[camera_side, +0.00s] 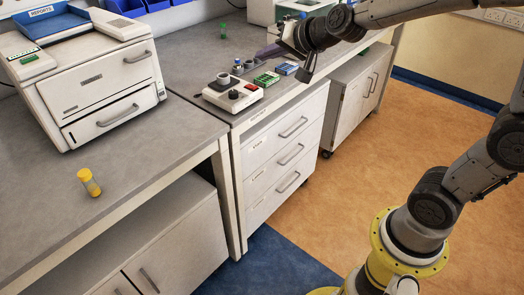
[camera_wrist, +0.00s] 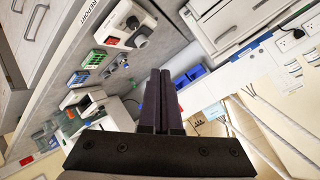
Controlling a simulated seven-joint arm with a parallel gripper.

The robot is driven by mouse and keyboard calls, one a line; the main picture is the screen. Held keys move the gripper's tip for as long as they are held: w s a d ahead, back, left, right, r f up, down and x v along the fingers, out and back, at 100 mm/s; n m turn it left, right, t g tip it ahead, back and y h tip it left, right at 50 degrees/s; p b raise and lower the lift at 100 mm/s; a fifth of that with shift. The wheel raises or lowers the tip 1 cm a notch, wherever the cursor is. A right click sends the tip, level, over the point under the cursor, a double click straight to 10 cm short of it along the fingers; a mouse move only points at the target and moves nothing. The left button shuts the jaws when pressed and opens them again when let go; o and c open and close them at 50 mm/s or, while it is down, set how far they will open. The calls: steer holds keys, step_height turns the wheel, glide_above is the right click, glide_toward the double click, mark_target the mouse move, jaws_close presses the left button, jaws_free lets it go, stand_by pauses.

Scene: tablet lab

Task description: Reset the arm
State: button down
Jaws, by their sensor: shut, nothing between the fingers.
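My gripper (camera_wrist: 163,102) shows in the wrist view with its two dark fingers together, shut and empty. In the side view my gripper (camera_side: 268,52) is at the top, held above the back bench and beyond the white control box. The arm reaches in from the upper right, and its yellow base ring stands on the floor at the lower right. The wrist view is tilted and looks across the bench toward the wall.
A white control box (camera_side: 233,92) with knobs sits at the bench edge, beside green (camera_side: 266,79) and blue (camera_side: 287,68) trays. A printer (camera_side: 95,85) stands at the left.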

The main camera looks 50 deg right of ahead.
steer(key=s+a+r+n+y, duration=0.2)
steer(key=s+a+r+n, duration=0.2)
steer(key=s, duration=0.6)
steer(key=s+f+n+g, duration=0.3)
steer(key=s+f, duration=0.1)
steer(key=s, duration=0.5)
steer(key=s+f+n+g+h, duration=0.1)
steer(key=s+f+n+g, duration=0.1)
steer(key=s+f, duration=0.3)
steer(key=s+g, duration=0.1)
steer(key=s, duration=0.3)
steer(key=shift+d+f+n, duration=0.25)
steer(key=shift+f+n, duration=0.05)
steer(key=shift+n, duration=0.1)
